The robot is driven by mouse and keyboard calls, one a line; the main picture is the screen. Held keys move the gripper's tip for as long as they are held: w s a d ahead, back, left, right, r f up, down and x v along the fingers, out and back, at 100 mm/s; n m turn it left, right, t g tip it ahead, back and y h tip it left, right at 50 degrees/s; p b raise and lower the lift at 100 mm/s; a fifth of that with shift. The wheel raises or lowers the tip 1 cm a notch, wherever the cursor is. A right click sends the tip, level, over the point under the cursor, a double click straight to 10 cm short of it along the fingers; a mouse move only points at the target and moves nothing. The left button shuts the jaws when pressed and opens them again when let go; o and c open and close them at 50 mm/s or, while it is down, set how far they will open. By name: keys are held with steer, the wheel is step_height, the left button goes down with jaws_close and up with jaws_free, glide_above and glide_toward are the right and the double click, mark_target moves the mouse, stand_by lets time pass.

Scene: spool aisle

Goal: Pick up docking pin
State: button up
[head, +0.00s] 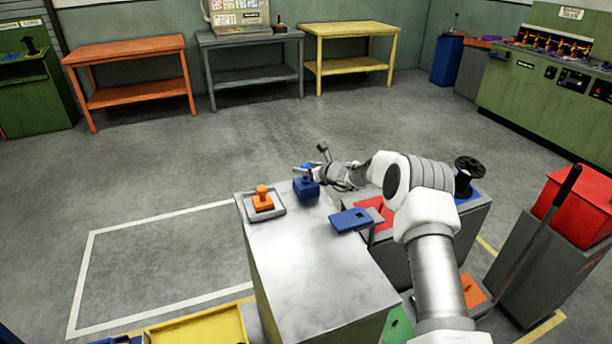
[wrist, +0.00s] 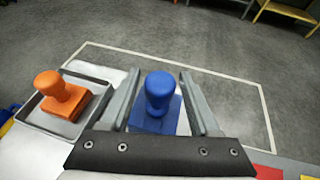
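A blue pin (wrist: 160,95) with a round knob on a square block stands upright at the far end of the grey cabinet top; it also shows in the head view (head: 306,188). An orange pin (head: 262,199) of the same shape stands in a shallow grey tray (head: 279,210) to its left, also seen in the wrist view (wrist: 62,95). The task does not say which is the docking pin. My gripper (wrist: 160,76) is open, its fingers on either side of the blue pin with gaps to the knob. Whether the fingers touch the block is unclear.
The cabinet top (head: 310,265) is mostly bare. A blue plate (head: 350,220) sits at its right edge, beside a lower unit with a red panel and a black spool (head: 466,172). A yellow tray (head: 200,328) is at lower left. The floor beyond is clear.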

jaws_close()
steer(key=shift+r, duration=0.15)
